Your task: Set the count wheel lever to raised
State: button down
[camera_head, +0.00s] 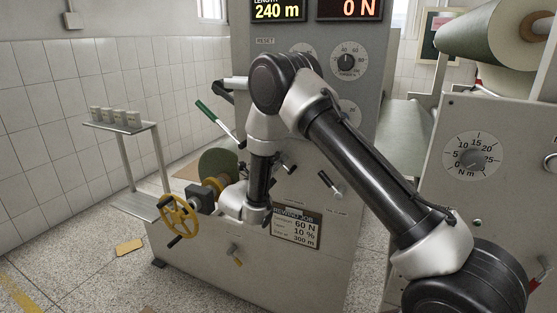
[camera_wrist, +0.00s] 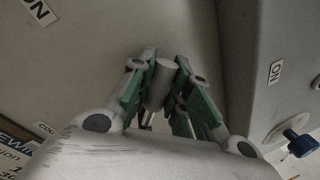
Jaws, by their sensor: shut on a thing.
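In the wrist view my gripper (camera_wrist: 163,80) has its two green-padded fingers closed on a grey cylindrical lever handle (camera_wrist: 158,88). A thin metal stem shows below the handle. In the head view my arm's end is in front of the grey machine (camera_head: 330,270), near the job card (camera_head: 295,228). My own arm covers the fingers and the held lever there.
A lever (camera_head: 331,186) stands right of my wrist. A green-handled lever (camera_head: 212,115) and a yellow handwheel (camera_head: 179,216) are at the machine's left. In the wrist view a blue knob (camera_wrist: 302,144) is at right. A small shelf (camera_head: 120,126) stands by the tiled wall.

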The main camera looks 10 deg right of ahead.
dwell(0.3)
jog(key=c, duration=1.3)
grip_release()
jog(key=shift+a+f, duration=0.1)
jog(key=v, duration=1.2)
